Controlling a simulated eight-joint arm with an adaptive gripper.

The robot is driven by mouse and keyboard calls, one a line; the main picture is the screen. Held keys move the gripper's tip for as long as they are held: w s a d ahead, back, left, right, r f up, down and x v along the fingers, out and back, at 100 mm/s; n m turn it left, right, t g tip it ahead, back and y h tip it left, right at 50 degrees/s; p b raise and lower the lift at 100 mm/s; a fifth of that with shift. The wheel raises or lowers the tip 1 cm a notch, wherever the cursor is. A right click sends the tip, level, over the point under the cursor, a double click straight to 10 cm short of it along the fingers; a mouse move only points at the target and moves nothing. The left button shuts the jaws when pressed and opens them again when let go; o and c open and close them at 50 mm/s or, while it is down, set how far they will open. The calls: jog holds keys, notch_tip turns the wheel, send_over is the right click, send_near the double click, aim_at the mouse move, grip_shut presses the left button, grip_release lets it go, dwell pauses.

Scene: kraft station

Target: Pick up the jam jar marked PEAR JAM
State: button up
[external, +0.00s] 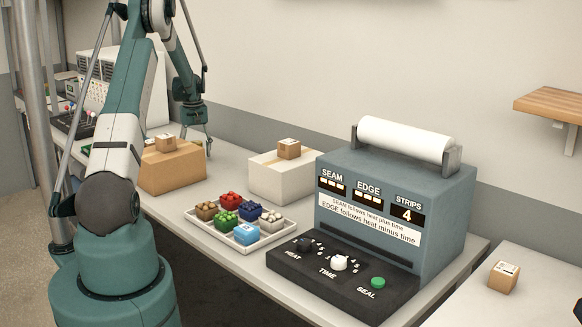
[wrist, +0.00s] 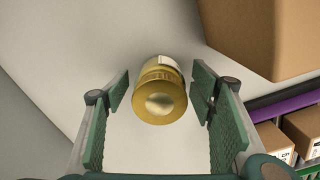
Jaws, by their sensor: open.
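In the wrist view a jar with a gold lid (wrist: 160,98) stands between the two green-padded fingers of my gripper (wrist: 160,92). The gripper is open, with a gap on each side of the jar. A bit of white label shows at the jar's far side, but no writing on it can be read, so I cannot tell whether it says PEAR JAM. In the external view my gripper (external: 195,137) points down behind the brown carton (external: 172,171). I cannot make out the jar there.
In the wrist view a cardboard box (wrist: 262,38) is close on the right, with boxes (wrist: 270,138) at lower right. In the external view a white carton (external: 283,180), a tray of coloured punnets (external: 262,243) and the blue-grey sealing machine (external: 440,220) stand along the bench.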

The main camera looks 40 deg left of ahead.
jog(key=shift+c, duration=0.7)
jog(key=c, duration=1)
jog(key=shift+c, duration=0.2)
jog(key=shift+r, duration=0.15)
jog(key=shift+r, duration=4.9)
